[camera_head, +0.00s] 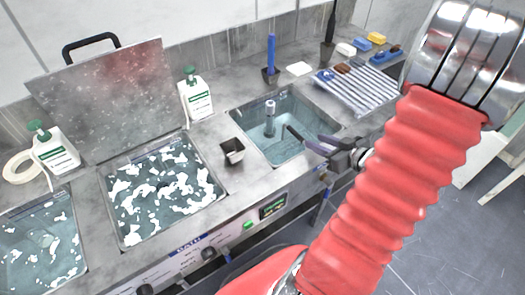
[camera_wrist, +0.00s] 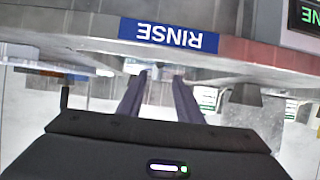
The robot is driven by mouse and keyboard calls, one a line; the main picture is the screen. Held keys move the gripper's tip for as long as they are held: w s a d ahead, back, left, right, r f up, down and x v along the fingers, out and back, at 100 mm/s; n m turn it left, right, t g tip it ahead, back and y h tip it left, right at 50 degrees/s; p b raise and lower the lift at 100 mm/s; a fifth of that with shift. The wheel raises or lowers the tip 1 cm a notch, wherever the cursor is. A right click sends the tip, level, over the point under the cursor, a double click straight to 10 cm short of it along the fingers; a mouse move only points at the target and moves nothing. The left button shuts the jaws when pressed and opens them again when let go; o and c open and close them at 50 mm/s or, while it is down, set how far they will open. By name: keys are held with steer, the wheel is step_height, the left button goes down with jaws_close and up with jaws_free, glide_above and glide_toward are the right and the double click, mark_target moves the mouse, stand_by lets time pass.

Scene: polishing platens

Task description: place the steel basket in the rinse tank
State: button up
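A small dark open square metal container (camera_head: 232,150) stands on the counter left of the right-hand tank; it may be the steel basket, though I see no mesh or handle. The right-hand tank (camera_head: 322,121) holds clear water and a grey standpipe. A blue RINSE label (camera_wrist: 168,35) shows upside down on the counter front in the wrist view. My gripper (camera_head: 297,137) is at the front right of this tank, pointing left, apart from the container. Its two fingers (camera_wrist: 161,77) are spread with nothing between them.
Two tanks with white floating patches, the middle (camera_head: 165,190) and the left (camera_head: 40,240), lie to the left. A raised lid (camera_head: 110,95) stands behind the middle one. Bottles (camera_head: 197,97), a blue upright tool (camera_head: 271,55) and a ribbed drainer (camera_head: 358,88) line the back.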

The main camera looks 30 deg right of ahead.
steer(key=w+a+r+m+g+h, duration=0.1)
steer(key=w+a+r+g+h, duration=0.2)
steer(key=r, duration=0.4)
steer(key=w+a+r+g+h, duration=0.1)
steer(key=w+r+h, duration=0.25)
steer(key=r, duration=0.25)
steer(key=s+a+r+g+y, duration=0.1)
steer(key=s+a, duration=0.3)
steer(key=a, duration=0.5)
steer(key=s+a+r+g+y, duration=0.1)
steer(key=s+a+r+y, duration=0.1)
steer(key=a, duration=0.7)
steer(key=s+a+r+g+y, duration=0.1)
steer(key=s+a+r+y, duration=0.1)
steer(key=s+a, duration=0.4)
steer(key=a+y, duration=0.1)
steer(key=a, duration=0.2)
steer(key=shift+a+r+n, duration=0.15)
steer(key=shift+a+n, duration=0.15)
steer(key=shift+s, duration=0.1)
